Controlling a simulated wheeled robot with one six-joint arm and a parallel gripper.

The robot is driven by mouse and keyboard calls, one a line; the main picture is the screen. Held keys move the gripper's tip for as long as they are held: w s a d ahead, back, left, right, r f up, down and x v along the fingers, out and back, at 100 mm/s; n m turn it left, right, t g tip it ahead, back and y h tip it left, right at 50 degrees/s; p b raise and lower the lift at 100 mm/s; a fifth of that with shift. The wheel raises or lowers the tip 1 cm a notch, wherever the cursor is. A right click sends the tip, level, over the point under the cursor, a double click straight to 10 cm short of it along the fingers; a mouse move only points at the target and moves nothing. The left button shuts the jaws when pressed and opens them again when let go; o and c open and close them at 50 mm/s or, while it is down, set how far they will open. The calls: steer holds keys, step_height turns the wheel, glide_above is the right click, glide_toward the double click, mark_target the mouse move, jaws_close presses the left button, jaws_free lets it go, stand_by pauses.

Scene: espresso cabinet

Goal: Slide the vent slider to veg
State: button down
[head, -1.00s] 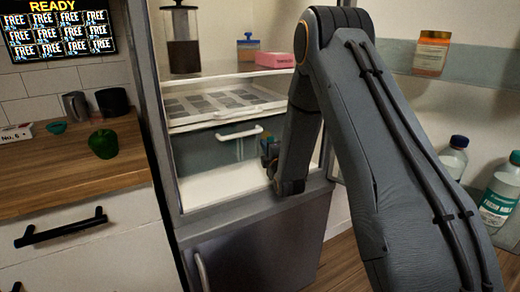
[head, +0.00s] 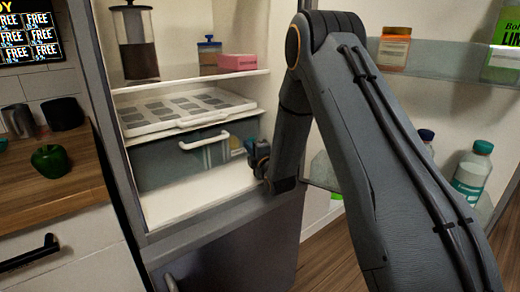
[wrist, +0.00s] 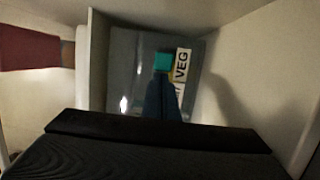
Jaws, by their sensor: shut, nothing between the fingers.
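The vent slider (wrist: 163,62) is a small teal block on the grey drawer panel in the wrist view. A white label (wrist: 182,66) reading VEG stands just right of it; lettering below is partly hidden. My gripper (wrist: 163,85) shows as blue fingers, shut and empty, with the tips just below the slider in the picture. I cannot tell whether they touch it. In the head view my gripper (head: 250,146) is inside the open fridge, at the right end of the grey drawer (head: 165,165). The slider is not discernible there.
The drawer has a white handle (head: 204,141). The open door at right holds bottles (head: 473,172). The fridge side wall is close right of my gripper.

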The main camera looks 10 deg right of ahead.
steer(key=shift+w+d+r, duration=0.1)
steer(key=shift+w+d, duration=0.05)
steer(key=shift+d, duration=0.15)
